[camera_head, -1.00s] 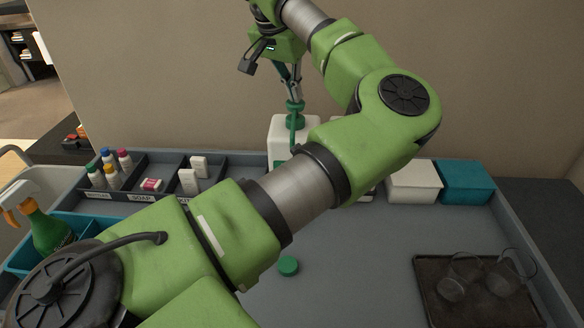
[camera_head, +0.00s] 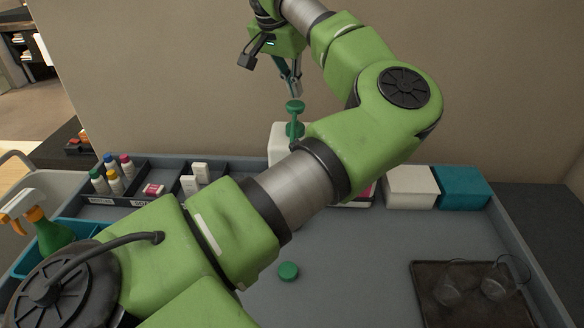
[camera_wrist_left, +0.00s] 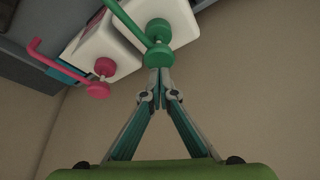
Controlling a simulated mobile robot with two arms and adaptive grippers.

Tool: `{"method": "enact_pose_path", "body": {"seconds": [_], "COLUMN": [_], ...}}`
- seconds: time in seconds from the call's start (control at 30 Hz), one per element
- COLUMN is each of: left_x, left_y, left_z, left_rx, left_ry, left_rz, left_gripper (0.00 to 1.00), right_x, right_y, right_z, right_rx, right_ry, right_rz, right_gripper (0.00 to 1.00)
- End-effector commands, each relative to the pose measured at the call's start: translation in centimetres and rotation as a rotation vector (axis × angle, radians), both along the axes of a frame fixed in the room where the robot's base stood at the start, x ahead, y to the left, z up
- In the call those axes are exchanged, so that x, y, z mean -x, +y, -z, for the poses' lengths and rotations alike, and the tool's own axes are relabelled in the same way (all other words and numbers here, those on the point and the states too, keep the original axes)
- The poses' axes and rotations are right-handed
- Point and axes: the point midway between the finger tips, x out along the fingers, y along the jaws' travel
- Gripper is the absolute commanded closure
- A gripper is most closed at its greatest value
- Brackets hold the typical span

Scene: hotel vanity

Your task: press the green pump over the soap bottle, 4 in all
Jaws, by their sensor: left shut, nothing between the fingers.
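The green pump (camera_head: 295,107) stands on top of a white soap bottle (camera_head: 281,146), upright at the back of the counter. My left gripper (camera_head: 295,92) is shut and empty, pointing down just above the pump head, with a small gap seen in the head view. In the left wrist view, the shut fingertips (camera_wrist_left: 159,72) are at the green pump head (camera_wrist_left: 158,55); the white bottle (camera_wrist_left: 168,20) is behind it. My left arm hides much of the bottle's lower right. My right gripper is not in view.
A second white bottle with a pink pump (camera_wrist_left: 104,67) stands beside the green one. A divided tray (camera_head: 130,197) with small bottles is at left.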

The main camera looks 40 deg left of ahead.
Motion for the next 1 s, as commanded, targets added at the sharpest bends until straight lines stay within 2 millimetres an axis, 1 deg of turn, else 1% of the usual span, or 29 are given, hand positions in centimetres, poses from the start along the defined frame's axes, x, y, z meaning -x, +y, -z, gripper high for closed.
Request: {"method": "enact_pose_path", "body": {"seconds": [0.27, 1.0], "left_x": [0.0, 0.0], "left_y": [0.0, 0.0], "left_z": [0.2, 2.9], "left_rx": [0.000, 0.002], "left_ry": [0.000, 0.002], "left_rz": [0.000, -0.001], "left_gripper": [1.00, 1.00], "right_x": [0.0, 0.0], "right_y": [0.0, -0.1], "right_z": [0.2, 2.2], "right_rx": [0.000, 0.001], "right_ry": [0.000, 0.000], "right_rz": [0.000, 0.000], "right_gripper": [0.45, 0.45]}}
